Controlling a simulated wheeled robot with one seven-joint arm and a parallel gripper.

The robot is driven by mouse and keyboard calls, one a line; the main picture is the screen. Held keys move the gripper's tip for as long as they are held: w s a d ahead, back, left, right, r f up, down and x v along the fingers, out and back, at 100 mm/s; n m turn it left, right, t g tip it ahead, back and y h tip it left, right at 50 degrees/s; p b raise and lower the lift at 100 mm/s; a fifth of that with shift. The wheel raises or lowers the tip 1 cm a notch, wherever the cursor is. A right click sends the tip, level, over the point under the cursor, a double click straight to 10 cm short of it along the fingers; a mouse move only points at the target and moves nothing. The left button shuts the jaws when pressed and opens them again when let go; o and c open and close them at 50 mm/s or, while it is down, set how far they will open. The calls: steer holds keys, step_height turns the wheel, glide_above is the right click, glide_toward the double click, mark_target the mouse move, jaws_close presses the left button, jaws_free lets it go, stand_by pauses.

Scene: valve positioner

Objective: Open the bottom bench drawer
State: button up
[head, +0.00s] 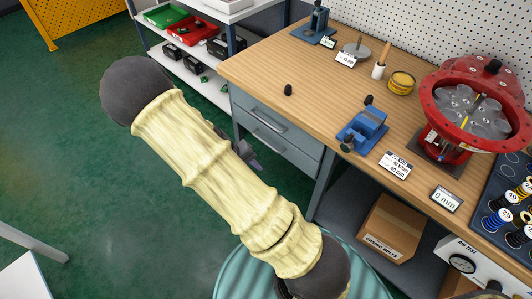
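The wooden workbench (330,80) has two stacked grey drawers under the left end of its top. The top drawer (244,102) has a long bar handle and looks shut. The bottom drawer (298,157) lies just below it, with a similar handle (271,144), and also looks shut. Its left part is hidden behind my arm. A dark grey piece of my gripper (247,153) shows past the arm's sleeve, in front of the bottom drawer in the picture. Its fingers are mostly hidden, so I cannot tell its opening or whether it touches the drawer.
A blue vise (362,130), a red valve actuator (437,125) and small tools stand on the bench. A cardboard box (391,228) sits on the lower shelf. A shelf unit (150,35) stands behind left. The green floor at left is open; a white table corner (25,278) is at lower left.

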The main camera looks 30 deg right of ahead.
steer(key=w+d+f+n+t+h+b, duration=0.2)
steer(key=w+f+h+b, duration=0.4)
steer(key=f, duration=0.5)
steer(key=w+a+f+n+t+h+b, duration=0.2)
steer(key=w+a+t+b, duration=0.1)
steer(key=w+a+t, duration=0.1)
steer(key=shift+w+f+t+h, duration=0.2)
steer(key=shift+w+t+h, duration=0.25)
steer(key=shift+w, duration=0.6)
steer(key=shift+d+b, duration=0.1)
steer(key=shift+b, duration=0.2)
steer(key=b+x, duration=0.1)
steer(key=x, duration=1.6)
steer(key=shift+d, duration=0.15)
steer(key=shift+w, duration=0.1)
jaws_close()
